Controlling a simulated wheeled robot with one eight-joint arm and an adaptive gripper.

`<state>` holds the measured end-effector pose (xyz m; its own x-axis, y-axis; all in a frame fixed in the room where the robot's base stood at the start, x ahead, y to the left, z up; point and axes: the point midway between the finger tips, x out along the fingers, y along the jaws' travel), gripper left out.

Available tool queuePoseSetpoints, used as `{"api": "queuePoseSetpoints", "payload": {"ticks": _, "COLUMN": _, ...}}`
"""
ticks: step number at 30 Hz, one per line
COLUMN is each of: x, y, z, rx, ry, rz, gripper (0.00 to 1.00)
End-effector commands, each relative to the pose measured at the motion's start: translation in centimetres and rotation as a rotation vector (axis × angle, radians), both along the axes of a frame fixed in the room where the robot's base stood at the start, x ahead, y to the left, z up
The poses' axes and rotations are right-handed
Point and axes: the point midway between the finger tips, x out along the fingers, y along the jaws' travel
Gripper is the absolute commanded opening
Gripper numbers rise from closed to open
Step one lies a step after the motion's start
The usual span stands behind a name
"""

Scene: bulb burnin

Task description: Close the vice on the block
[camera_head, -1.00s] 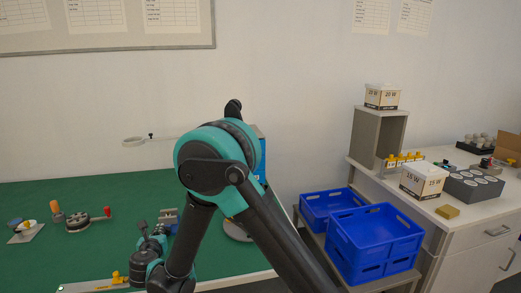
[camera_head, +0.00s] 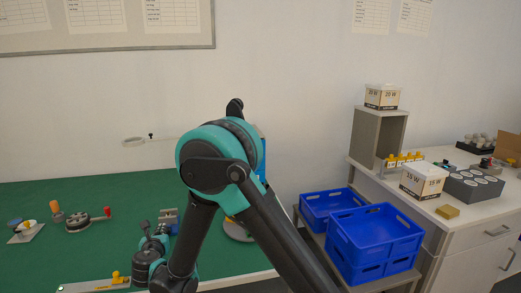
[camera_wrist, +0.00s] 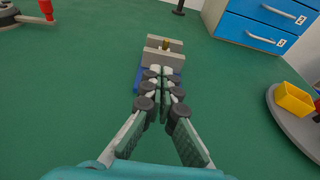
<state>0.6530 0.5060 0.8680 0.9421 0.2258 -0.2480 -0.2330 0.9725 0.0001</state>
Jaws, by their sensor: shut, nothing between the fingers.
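The vice (camera_wrist: 177,62) stands on the green bench, with two pale grey jaws and a blue body. It also shows in the head view (camera_head: 168,214), partly behind my arm. A small brass-coloured block (camera_wrist: 167,44) sits between the jaws; whether both jaws touch it I cannot tell. My gripper (camera_wrist: 160,72) is shut and empty, its fingertips together at the near side of the vice and overlapping it in the wrist view. The fingers hide the near part of the vice, so contact cannot be told. My gripper is small in the head view (camera_head: 143,228).
A blue drawer unit (camera_wrist: 262,18) stands behind the vice to the right. A round grey stand with a yellow bin (camera_wrist: 293,99) is at the right. A round device with a red handle (camera_head: 78,222) is at the left. Green bench around the vice is clear.

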Motion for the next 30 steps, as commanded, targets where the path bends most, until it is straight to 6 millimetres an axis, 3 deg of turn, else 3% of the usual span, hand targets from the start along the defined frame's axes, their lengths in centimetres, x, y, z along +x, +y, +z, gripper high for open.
{"api": "queuePoseSetpoints", "payload": {"ticks": 30, "x": 0.4, "y": -1.9, "z": -0.2, "rx": 0.000, "ry": 0.000, "rz": 0.001, "gripper": 0.00}}
